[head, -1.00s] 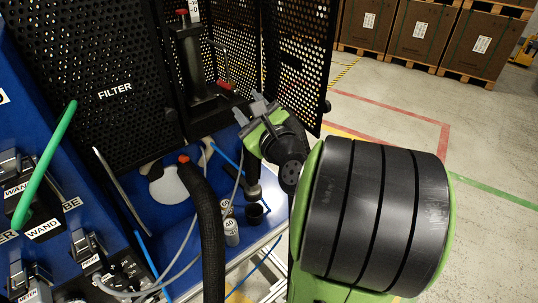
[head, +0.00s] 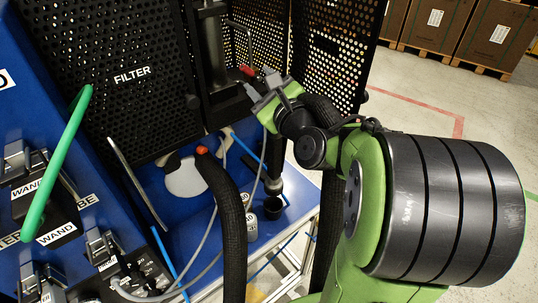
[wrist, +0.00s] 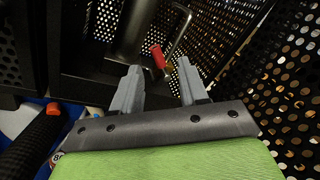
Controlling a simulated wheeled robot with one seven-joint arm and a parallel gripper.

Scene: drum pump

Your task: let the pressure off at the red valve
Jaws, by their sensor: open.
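The red valve handle (head: 247,70) is low on the dark metal column (head: 213,55) inside the black mesh cage. In the wrist view the red handle (wrist: 158,58) shows just beyond the fingertips, in the gap between them, with a bent metal rod beside it. My gripper (head: 260,83) is open and empty, just right of and below the handle in the head view. Both grey fingers also show in the wrist view (wrist: 159,72). I see no clear contact between fingers and handle.
Black perforated panels stand left (head: 130,80) and right (head: 335,50) of the handle. A black hose with a red end (head: 230,215) rises from the blue bench (head: 160,205). Open floor lies to the right.

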